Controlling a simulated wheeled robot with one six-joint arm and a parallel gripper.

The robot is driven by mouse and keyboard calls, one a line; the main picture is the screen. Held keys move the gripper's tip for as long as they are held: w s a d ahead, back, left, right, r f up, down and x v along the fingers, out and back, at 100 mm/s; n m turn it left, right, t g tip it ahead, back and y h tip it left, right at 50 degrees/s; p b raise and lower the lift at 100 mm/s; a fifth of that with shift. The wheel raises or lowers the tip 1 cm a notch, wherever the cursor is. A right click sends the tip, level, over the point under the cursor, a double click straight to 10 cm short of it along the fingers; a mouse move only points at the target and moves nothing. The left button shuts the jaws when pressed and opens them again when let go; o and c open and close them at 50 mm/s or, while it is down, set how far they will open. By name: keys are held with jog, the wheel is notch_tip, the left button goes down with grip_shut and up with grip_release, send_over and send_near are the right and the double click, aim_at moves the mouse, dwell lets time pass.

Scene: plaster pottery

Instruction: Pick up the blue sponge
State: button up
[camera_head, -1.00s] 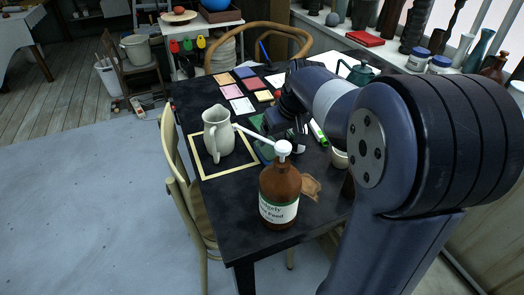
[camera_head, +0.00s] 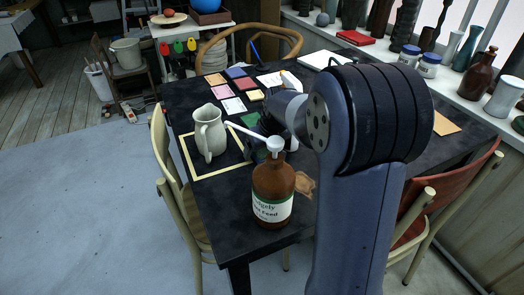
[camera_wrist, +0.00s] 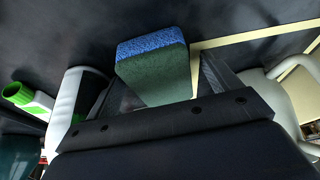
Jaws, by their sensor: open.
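The blue sponge (camera_wrist: 153,44) shows in the wrist view, with a blue top face and a dark green side. It lies at the fingertips of my gripper (camera_wrist: 164,76), which is open, with one finger on each side of it. I cannot tell whether the fingers touch it. In the head view my gripper (camera_head: 262,143) is low over the dark table (camera_head: 215,205), behind the brown bottle's pump, and partly hidden by my arm. I cannot make out the sponge surely there.
The brown pump bottle (camera_head: 272,192) stands in front of my gripper. A pale pitcher (camera_head: 209,133) stands to the left; it also shows at the wrist view's right edge (camera_wrist: 291,95). Colored cards (camera_head: 233,105) lie behind.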

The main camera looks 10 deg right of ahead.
jog(key=shift+c, duration=0.6)
jog(key=c, duration=0.9)
jog(key=shift+r, duration=0.1)
jog(key=shift+c, duration=0.2)
notch_tip(320, 180, up, 10)
jog(key=p, duration=0.2)
